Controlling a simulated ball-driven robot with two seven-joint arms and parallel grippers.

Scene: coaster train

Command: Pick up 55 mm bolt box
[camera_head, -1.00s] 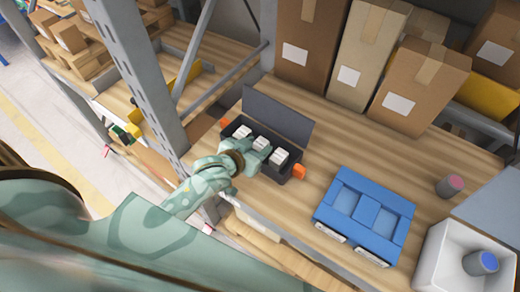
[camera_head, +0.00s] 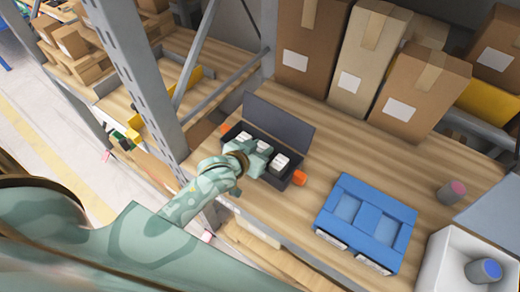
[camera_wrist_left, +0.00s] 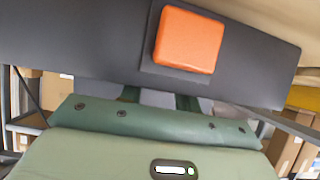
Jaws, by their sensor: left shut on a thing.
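A dark open case (camera_head: 300,172) with a raised lid (camera_head: 278,122) and orange latches stands on the wooden shelf. Several small white-topped boxes sit in it in a row: a left box (camera_head: 243,136), a middle box (camera_head: 263,147) and a right box (camera_head: 280,161). Their print is too small to read. My left gripper (camera_head: 262,160) is at the case's front, shut on a box by the middle of the row; its fingers partly hide it. In the left wrist view an orange latch (camera_wrist_left: 187,39) on the dark case wall shows past my gripper; the held box is hidden. My right gripper is out of view.
A blue tray-like case (camera_head: 367,222) lies to the right on the shelf. Tall cartons (camera_head: 362,52) stand behind. A grey rack post (camera_head: 140,75) rises close to the left.

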